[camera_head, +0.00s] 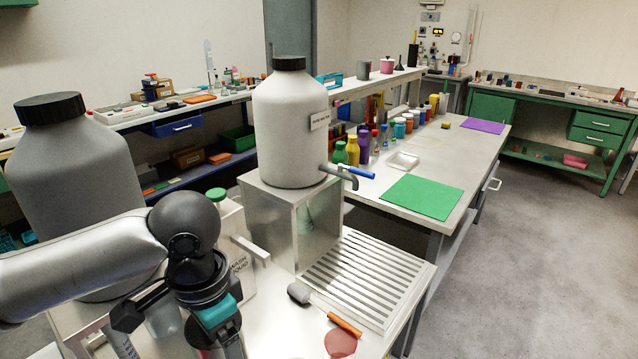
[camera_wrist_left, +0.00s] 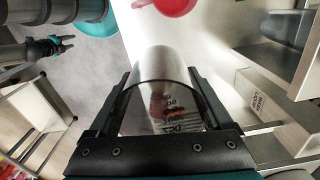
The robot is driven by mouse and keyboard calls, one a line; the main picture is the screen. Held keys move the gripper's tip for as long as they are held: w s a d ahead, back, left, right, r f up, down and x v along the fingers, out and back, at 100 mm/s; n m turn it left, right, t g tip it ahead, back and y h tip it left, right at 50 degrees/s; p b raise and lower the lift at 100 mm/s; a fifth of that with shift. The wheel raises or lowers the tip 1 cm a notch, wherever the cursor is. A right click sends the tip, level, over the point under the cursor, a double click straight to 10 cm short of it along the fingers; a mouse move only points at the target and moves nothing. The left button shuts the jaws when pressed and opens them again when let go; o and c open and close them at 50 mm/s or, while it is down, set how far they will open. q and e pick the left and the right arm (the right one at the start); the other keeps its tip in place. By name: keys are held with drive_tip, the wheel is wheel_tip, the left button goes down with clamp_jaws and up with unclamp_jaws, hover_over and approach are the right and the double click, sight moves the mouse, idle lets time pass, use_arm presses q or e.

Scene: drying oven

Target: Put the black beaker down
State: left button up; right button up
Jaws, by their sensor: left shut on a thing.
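My left gripper (camera_wrist_left: 165,85) is shut on a clear glass beaker (camera_wrist_left: 163,68) in the left wrist view. The beaker has dark printed volume marks and stands between the two fingers; its contents cannot be made out, and a reddish tint shows through the glass. I see no plainly black beaker. In the head view, my left arm comes in from the left, and its gripper end (camera_head: 222,346) is at the bottom edge, over the near bench, mostly cut off. What seems to be my right gripper (camera_wrist_left: 66,44) is small at the upper left of the wrist view.
A slatted metal drain rack (camera_head: 365,275) stands right of the big grey tap container (camera_head: 290,125). A brush with an orange handle (camera_head: 344,321) and a red round item (camera_head: 341,344) lie near the front edge. A wash liquid jug (camera_head: 238,265) is close to my gripper. A green mat (camera_head: 421,196) is clear.

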sight(200, 337)
use_arm(q)
drive_tip(key=r+n, duration=0.1)
drive_tip(key=n, duration=0.1)
drive_tip(key=a+r+n, duration=0.1)
drive_tip(key=n, duration=0.1)
drive_tip(key=shift+s+a+n, duration=0.1)
drive_tip(key=shift+n, duration=0.3)
drive_tip(key=n, duration=0.1)
drive_tip(key=r+n, duration=0.1)
drive_tip(key=n, duration=0.2)
drive_tip(key=shift+s+a+r, duration=0.2)
drive_tip(key=shift+s+a, duration=0.05)
drive_tip(key=shift+a, duration=0.05)
drive_tip(key=shift+a, duration=0.1)
